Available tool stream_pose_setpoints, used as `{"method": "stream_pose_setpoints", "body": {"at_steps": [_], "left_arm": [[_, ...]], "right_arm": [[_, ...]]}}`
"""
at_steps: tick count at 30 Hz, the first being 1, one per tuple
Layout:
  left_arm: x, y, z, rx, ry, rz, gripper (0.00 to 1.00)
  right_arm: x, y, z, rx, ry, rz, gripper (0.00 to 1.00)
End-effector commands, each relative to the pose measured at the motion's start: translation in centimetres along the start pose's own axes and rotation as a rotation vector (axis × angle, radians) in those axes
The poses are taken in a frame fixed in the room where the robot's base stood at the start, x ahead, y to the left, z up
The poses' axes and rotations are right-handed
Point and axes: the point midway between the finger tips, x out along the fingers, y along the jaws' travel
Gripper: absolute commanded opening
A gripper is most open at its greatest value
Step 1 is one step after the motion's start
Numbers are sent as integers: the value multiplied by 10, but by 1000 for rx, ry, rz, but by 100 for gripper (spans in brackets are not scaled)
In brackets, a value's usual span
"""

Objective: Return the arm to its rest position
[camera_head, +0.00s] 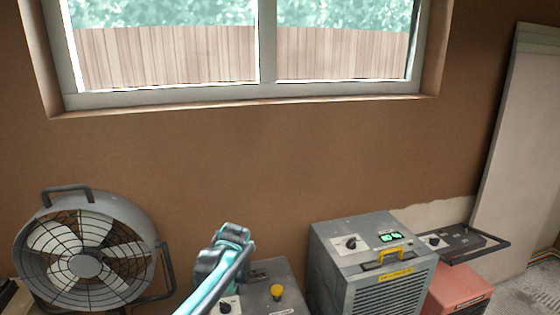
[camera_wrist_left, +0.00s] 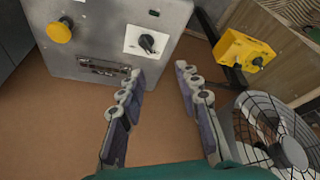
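My left arm shows in the head view as a teal and dark grey part (camera_head: 228,262), rising from the bottom edge in front of a grey control box (camera_head: 262,272); its fingers cannot be made out clearly there. In the left wrist view my left gripper (camera_wrist_left: 159,72) has its two grey fingers apart, with nothing between them. The grey box (camera_wrist_left: 105,55) is above the fingertips in that view, with a yellow knob (camera_wrist_left: 60,30) and a black dial (camera_wrist_left: 147,43). My right gripper is in neither view.
A caged fan (camera_head: 85,255) stands left of the arm. A grey machine (camera_head: 372,262) with a yellow handle and a red case (camera_head: 458,290) stand to the right. Pale boards (camera_head: 520,140) lean at far right. Brown wall and a window lie behind. The left wrist view shows a yellow device (camera_wrist_left: 240,50).

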Motion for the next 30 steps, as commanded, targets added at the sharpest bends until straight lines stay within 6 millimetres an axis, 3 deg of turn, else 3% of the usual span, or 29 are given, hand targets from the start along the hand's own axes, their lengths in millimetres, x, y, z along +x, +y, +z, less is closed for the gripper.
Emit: {"method": "stream_pose_setpoints", "body": {"at_steps": [1,6,12,18,21,25,30], "left_arm": [[-17,-17,6,45,1,26,34],[-61,-67,34,219,19,122,34],[-90,-125,81,415,71,226,34],[-94,-173,132,591,149,309,34],[-90,-188,150,656,184,336,34],[-86,-198,165,706,215,355,34],[-84,-201,169,725,227,361,34]], "right_arm": [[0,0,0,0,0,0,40],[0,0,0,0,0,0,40],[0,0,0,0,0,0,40],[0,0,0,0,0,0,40],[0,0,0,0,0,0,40],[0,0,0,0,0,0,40],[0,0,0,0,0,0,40]]}}
